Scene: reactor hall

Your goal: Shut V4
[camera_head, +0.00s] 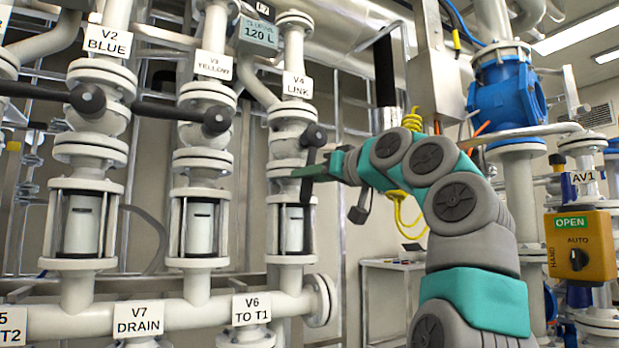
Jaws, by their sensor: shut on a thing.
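Valve V4 is the white flanged valve (287,136) under the label "V4 LINK" (297,86). My gripper (306,172), at the end of my grey and teal arm, is shut on this lever below the hub. The fingers hide part of the lever.
Valves V2 (87,98) and V3 (215,122) stand to the left, with levers roughly level. Sight glasses (293,230) sit below the valves, above a horizontal white pipe (190,312). A yellow AV1 box (580,245) marked OPEN is at right.

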